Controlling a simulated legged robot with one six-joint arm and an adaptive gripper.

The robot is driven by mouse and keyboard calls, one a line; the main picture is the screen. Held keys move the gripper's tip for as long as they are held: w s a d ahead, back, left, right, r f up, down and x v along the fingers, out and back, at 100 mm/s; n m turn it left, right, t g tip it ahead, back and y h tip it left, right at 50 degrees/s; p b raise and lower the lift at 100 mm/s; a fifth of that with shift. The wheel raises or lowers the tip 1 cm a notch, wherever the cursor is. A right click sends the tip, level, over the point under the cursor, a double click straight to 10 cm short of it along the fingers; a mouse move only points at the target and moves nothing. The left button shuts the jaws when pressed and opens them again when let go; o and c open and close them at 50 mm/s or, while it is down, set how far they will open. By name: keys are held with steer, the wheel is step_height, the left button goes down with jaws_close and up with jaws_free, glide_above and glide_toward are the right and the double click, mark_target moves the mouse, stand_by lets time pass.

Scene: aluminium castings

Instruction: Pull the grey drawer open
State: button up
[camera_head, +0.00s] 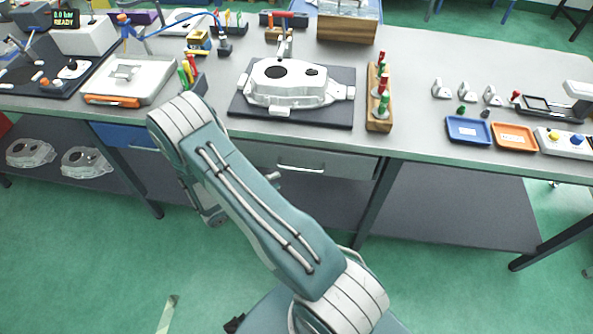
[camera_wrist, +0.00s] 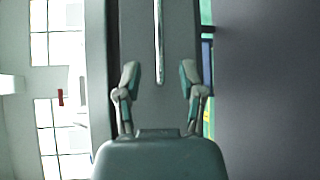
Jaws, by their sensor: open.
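The grey drawer (camera_head: 345,164) sits under the bench top, its front looking flush with the bench. Its pale bar handle (camera_head: 300,169) shows to the right of my arm. In the wrist view, the handle (camera_wrist: 158,42) runs upright on the dark drawer front (camera_wrist: 135,25). My gripper (camera_wrist: 160,76) is open and empty, its two fingers apart with the handle's line between them. The fingertips look close to the handle's lower end, but I cannot tell the remaining gap. In the head view, my arm hides most of the gripper and the drawer's left part.
A blue drawer (camera_head: 120,135) is left of my arm. Above, a casting (camera_head: 285,83) lies on a dark mat (camera_head: 330,112) beside a wooden rack (camera_head: 379,120). Bench legs (camera_head: 378,205) stand right of the drawer. The green floor before the bench is clear.

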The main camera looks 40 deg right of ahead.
mark_target(301, 169)
steer(key=d, duration=0.3)
steer(key=d+f, duration=0.1)
steer(key=d, duration=0.2)
steer(key=s+d, duration=0.1)
steer(key=d, duration=0.2)
steer(key=shift+d+f, duration=0.15)
steer(key=shift+d, duration=0.2)
jaws_close()
